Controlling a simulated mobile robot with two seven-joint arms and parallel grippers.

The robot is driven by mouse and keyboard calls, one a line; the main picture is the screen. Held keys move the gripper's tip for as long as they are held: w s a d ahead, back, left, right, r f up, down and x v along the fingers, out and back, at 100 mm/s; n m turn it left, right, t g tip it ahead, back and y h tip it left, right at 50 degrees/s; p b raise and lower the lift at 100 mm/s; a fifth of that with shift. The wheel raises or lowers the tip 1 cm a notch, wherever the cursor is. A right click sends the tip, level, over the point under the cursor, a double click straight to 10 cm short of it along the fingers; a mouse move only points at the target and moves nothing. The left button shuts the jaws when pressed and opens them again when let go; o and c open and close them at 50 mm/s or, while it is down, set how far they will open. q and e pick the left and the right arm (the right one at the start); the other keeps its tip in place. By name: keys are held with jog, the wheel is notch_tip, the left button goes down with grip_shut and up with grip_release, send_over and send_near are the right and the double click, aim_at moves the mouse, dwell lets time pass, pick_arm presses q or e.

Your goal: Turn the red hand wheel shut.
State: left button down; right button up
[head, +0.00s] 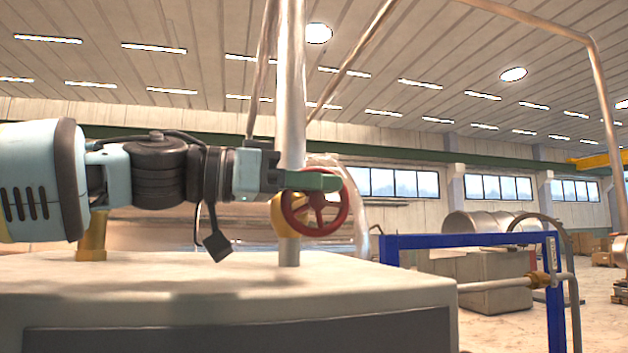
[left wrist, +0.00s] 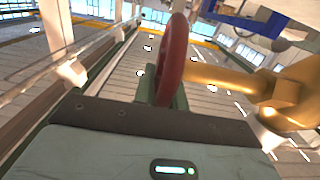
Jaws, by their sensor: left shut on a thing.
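The red hand wheel (head: 316,222) is mounted on a brass-yellow valve body (head: 284,215) beside an upright metal pipe (head: 291,90). My left gripper (head: 322,181) reaches in from the left and is shut on the upper part of the wheel's rim. In the left wrist view the wheel (left wrist: 173,60) stands nearly edge-on, with its rim at the gripper's jaw (left wrist: 170,98). The yellow valve body (left wrist: 235,80) lies to its right there. The far jaw is largely hidden. My right gripper is in neither view.
A pale cabinet top (head: 300,280) lies below my left arm. A blue frame (head: 460,240) stands to the right of the wheel. Thin pipes (head: 350,60) slant up behind the upright pipe. Grey blocks and a drum (head: 485,222) are farther back.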

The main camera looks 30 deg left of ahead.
pick_arm(q)
jog(key=shift+d+r+g+y+p, duration=0.15)
jog(key=shift+r+g+y+p, duration=0.05)
jog(key=shift+g+y+p, duration=0.45)
jog(key=shift+w+f+g, duration=0.1)
jog(key=shift+g, duration=0.15)
jog(key=shift+w+d+f+g+y, duration=0.1)
jog(key=shift+w+f+g+y, duration=0.15)
jog(key=shift+g+y, duration=0.5)
jog(key=shift+w+d+g+y, duration=0.1)
jog(key=shift+w+g+y, duration=0.05)
jog(key=shift+g+y, duration=0.4)
jog(key=shift+w+d+f+g+y, duration=0.1)
jog(key=shift+f+g+y, duration=0.05)
jog(key=shift+g+y, duration=0.45)
jog(key=shift+w+d+f+g+y, duration=0.15)
jog(key=shift+g+y, duration=0.3)
jog(key=shift+g, duration=0.25)
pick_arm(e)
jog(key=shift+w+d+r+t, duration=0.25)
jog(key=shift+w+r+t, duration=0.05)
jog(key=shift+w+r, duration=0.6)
pick_arm(q)
jog(key=shift+s+a, duration=0.1)
jog(key=shift+s, duration=0.05)
jog(key=c, duration=1.4)
grip_release()
jog(key=shift+c, duration=0.2)
